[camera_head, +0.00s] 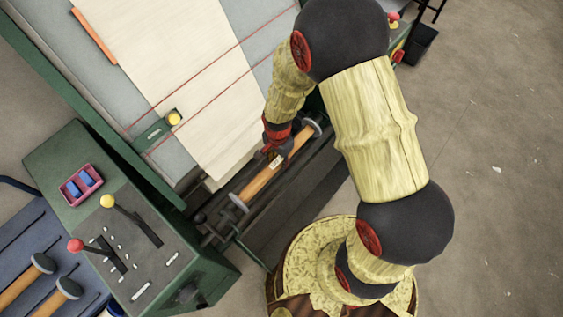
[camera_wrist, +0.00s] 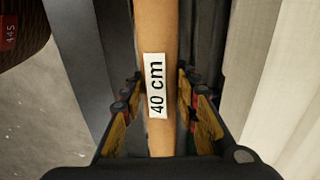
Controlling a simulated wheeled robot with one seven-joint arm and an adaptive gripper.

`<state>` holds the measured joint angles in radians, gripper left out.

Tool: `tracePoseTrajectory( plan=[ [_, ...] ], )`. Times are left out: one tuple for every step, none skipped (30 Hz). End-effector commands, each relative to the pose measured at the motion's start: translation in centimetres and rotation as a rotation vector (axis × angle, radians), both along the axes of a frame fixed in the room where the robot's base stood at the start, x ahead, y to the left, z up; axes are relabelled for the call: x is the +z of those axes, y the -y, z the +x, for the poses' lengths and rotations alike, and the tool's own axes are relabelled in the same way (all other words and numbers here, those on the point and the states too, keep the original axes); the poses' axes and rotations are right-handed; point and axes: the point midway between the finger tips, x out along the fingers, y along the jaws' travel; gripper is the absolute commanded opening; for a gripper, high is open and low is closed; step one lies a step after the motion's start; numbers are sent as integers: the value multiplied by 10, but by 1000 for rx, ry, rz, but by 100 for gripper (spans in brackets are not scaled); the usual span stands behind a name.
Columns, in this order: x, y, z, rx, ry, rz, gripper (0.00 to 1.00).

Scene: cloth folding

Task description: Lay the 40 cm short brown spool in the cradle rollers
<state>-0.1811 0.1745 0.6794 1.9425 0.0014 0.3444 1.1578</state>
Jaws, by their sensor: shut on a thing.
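The brown spool (camera_head: 262,182) has a tan tube, grey end discs and a white label. In the wrist view the spool (camera_wrist: 156,130) runs up the picture, and its label reads "40 cm". My gripper (camera_head: 279,146) is shut on the spool near its middle. The wrist view shows my gripper's fingers (camera_wrist: 158,90) on both sides of the tube beside the label. The spool lies slanted along the machine's front, over the dark cradle rollers (camera_head: 300,187). I cannot tell whether it touches them. My arm and the spool hide part of the cradle.
A green machine with a cream cloth (camera_head: 185,75) and red lines lies behind the spool. A green control box (camera_head: 95,185) with levers stands left. More brown spools (camera_head: 22,283) lie on a blue rack at lower left. Bare floor (camera_head: 490,200) is free at right.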

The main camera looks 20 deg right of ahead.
Motion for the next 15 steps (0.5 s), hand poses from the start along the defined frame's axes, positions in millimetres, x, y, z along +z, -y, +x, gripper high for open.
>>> tracePoseTrajectory(
  plan=[
    [-8,-2,3,0,-1,-1,0],
    [-11,-3,4,0,-1,-1,0],
    [-14,-5,6,0,-1,-1,0],
    [-17,-6,8,0,0,0,0],
    [-19,-7,10,0,0,0,0],
    [-23,-8,12,1,0,0,0],
    [-25,-9,13,1,-1,-1,0],
    [-28,-10,15,1,-1,-1,0],
    [-32,-12,17,1,-1,-1,0],
    [-34,-13,18,1,-1,-1,0],
    [-37,-14,19,1,-1,-1,0],
    [-42,-13,18,0,-1,0,0],
    [-45,-13,18,0,-1,-1,0],
    [-48,-13,18,0,-1,-1,0],
    [-52,-13,18,0,-1,-1,0]
  ],
)
